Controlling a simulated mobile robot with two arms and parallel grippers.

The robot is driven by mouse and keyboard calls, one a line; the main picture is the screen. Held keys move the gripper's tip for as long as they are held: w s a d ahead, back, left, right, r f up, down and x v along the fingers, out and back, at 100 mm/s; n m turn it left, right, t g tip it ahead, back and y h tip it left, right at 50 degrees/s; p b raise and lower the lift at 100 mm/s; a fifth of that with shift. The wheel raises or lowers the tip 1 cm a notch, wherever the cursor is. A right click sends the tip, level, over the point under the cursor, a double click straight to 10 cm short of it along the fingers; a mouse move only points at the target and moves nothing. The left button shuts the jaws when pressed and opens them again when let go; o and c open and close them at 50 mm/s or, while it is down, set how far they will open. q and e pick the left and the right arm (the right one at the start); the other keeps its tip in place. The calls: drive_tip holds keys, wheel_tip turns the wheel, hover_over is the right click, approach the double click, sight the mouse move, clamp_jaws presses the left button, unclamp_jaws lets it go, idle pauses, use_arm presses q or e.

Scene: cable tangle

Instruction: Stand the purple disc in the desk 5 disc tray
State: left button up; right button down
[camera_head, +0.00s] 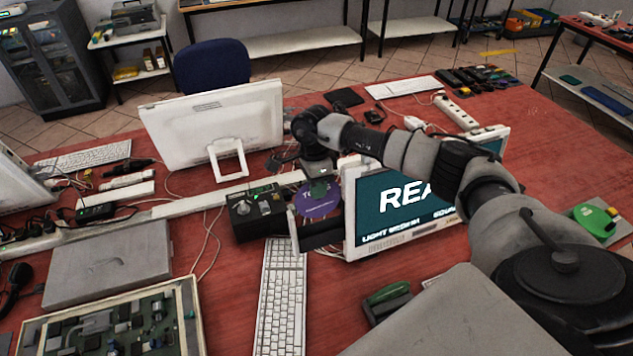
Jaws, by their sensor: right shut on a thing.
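The purple disc (318,206) stands roughly upright between a black box with a knob and the left edge of a lit monitor. My right gripper (318,181) reaches in from above and is shut on the disc's upper part, hiding some of it. A dark tray-like holder (322,238) with a pale left side lies directly below the disc and is probably the disc tray. I cannot tell whether the disc's lower edge touches it or sits inside it. No desk number is readable. My left gripper is not in view.
The lit monitor (395,215) stands close right of the disc. The black box with a knob (254,212) is close left, and a white keyboard (281,300) lies in front. A white monitor (215,125) stands behind. Cables cross the red desk (210,290).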

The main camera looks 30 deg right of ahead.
sight(319, 212)
drive_tip(key=shift+b+x, duration=0.4)
drive_tip(key=shift+x, duration=0.9)
drive_tip(key=shift+b+x, duration=1.45)
drive_tip(key=shift+x, duration=0.5)
drive_tip(key=c, duration=1.2)
unclamp_jaws()
